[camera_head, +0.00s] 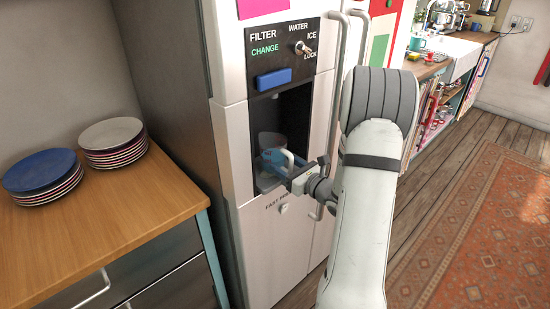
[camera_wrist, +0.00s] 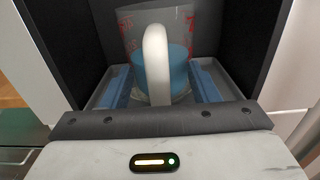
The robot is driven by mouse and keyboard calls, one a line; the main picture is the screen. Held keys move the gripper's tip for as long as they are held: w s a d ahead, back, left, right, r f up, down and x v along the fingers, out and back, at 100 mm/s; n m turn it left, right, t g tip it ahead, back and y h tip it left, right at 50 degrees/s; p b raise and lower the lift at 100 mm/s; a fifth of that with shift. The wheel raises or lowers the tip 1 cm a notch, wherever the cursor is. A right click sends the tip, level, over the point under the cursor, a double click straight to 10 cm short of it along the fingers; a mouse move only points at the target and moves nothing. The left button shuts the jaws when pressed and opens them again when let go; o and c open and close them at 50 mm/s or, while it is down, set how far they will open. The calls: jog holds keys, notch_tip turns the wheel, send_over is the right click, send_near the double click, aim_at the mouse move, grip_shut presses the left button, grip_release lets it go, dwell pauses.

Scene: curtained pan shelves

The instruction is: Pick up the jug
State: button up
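The jug (camera_head: 272,142) stands in the dark dispenser recess of the fridge. In the wrist view the jug (camera_wrist: 178,68) is clear, with red markings, blue liquid inside and a white handle facing me. My gripper (camera_head: 291,168) reaches into the front of the recess at the jug. In the wrist view the blue fingers of my gripper (camera_wrist: 161,84) are spread apart, one on each side of the handle, with gaps visible between handle and fingers. The handle's lower end is hidden behind my gripper's body.
The dispenser's grey drip tray (camera_wrist: 101,97) and dark side walls surround the jug closely. A blue paddle (camera_head: 273,79) sits above the recess. Stacked plates (camera_head: 41,173) stand on the wooden counter (camera_head: 110,225) at left. Fridge door handles (camera_head: 338,80) are close to my arm.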

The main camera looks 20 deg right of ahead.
grip_shut()
dwell(0.3)
dwell(0.3)
